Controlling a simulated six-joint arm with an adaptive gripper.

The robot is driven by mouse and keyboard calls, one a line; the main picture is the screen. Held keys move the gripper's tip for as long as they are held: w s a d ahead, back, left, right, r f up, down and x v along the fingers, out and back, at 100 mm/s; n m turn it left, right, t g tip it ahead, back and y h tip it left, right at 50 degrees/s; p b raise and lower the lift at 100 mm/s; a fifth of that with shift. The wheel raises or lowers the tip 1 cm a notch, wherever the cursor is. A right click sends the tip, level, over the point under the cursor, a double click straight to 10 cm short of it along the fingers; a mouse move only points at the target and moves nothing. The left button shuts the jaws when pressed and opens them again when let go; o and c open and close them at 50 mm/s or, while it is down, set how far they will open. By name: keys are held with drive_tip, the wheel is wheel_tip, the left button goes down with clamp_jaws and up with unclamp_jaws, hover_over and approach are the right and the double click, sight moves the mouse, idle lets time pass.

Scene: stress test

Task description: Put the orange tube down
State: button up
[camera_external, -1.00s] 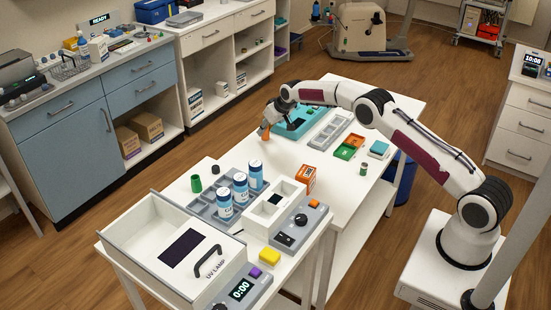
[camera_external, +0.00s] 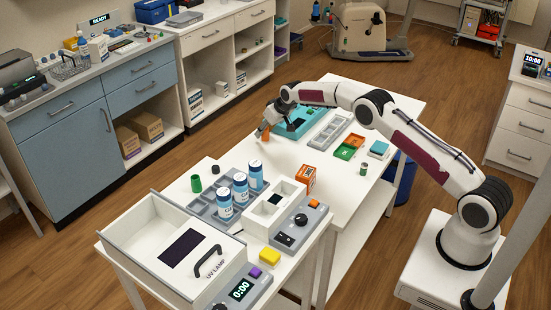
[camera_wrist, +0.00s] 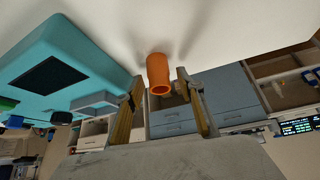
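The orange tube (camera_external: 265,136) stands upright at the left edge area of the white table, just below my gripper (camera_external: 262,129). In the wrist view the orange tube (camera_wrist: 159,73) has its open end toward the camera and its far end against the white surface, with shadows beside it. My gripper (camera_wrist: 160,84) has one finger on each side of the tube. Small gaps show between the fingertips and the tube, so the fingers look open and not holding it.
The white table (camera_external: 280,150) is bare just in front of the tube.

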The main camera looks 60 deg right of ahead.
drive_tip(key=shift+r, duration=0.2)
drive_tip(key=v, duration=1.2)
idle(0.4)
idle(0.7)
drive_tip(key=s+a+r+n, duration=0.1)
drive_tip(key=s+a+r, duration=0.6)
drive_tip(key=s+r, duration=0.4)
drive_tip(key=s+a+r, duration=0.6)
drive_tip(key=s+r, duration=0.3)
drive_tip(key=s, duration=0.4)
drive_tip(key=s+a+f, duration=0.2)
drive_tip(key=s+a, duration=0.1)
drive_tip(key=s, duration=1.2)
drive_tip(key=s+a+f+n+y, duration=0.1)
drive_tip(key=s+a+f, duration=0.1)
drive_tip(key=s, duration=1.3)
drive_tip(key=shift+s+a+g, duration=0.2)
drive_tip(key=shift+a+g, duration=0.2)
drive_tip(key=shift+a, duration=0.25)
